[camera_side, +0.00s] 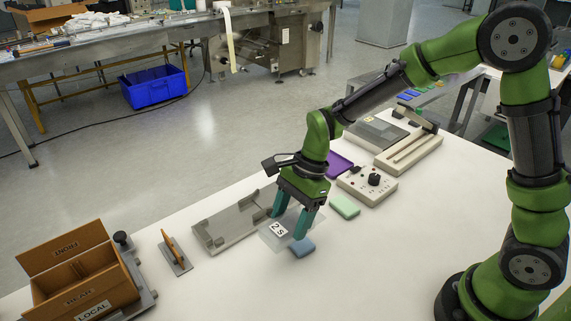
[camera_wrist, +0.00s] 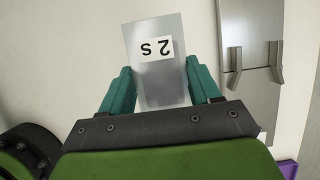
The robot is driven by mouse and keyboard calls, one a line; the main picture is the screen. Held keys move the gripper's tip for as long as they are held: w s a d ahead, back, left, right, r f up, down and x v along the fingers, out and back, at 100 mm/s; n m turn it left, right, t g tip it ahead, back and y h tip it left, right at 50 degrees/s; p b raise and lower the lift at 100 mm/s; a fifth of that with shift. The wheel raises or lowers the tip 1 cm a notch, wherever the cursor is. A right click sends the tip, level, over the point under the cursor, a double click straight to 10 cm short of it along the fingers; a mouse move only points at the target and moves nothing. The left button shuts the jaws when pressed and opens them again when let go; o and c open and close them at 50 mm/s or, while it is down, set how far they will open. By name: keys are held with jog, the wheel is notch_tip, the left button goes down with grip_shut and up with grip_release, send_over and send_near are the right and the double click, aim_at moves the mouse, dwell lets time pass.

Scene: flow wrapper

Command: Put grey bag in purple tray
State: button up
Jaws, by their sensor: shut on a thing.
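A flat grey, see-through bag (camera_side: 272,237) with a white "2 S" label hangs between the fingers of my gripper (camera_side: 290,222) above the white table. In the wrist view the bag (camera_wrist: 165,75) sits between the teal fingers of my gripper (camera_wrist: 160,68), which are shut on it from both sides. The purple tray (camera_side: 341,164) lies on the table behind my gripper, partly hidden by my arm. A purple corner (camera_wrist: 289,168) shows at the lower right of the wrist view.
A grey metal fixture (camera_side: 230,226) lies left of the bag. A control box (camera_side: 367,186) stands right of the tray. A brown box (camera_side: 80,275) is at the lower left. The front table is clear.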

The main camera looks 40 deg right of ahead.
notch_tip(320, 180, up, 6)
jog(key=shift+w+f, duration=0.1)
jog(key=shift+f, duration=0.15)
jog(key=shift+w+d+f+m, duration=0.1)
jog(key=shift+w+d+m, duration=0.3)
jog(key=shift+w+d, duration=0.15)
jog(key=w+d+m+t+h, duration=0.2)
jog(key=w+d+m, duration=0.7)
jog(key=d, duration=0.6)
jog(key=w+d+m+t+h, duration=0.25)
jog(key=w+d+m, duration=0.65)
jog(key=d, duration=0.6)
jog(key=shift+n, duration=0.4)
jog(key=shift+w+a+f, duration=0.1)
jog(key=shift+f, duration=1.4)
jog(key=shift+w+a+f, duration=0.1)
jog(key=shift+a+f, duration=0.05)
jog(key=shift+f, duration=1.35)
jog(key=shift+w+a+f, duration=0.1)
jog(key=shift+f, duration=1.4)
jog(key=shift+f, duration=0.1)
jog(key=shift+f, duration=1.1)
jog(key=shift+f, duration=0.2)
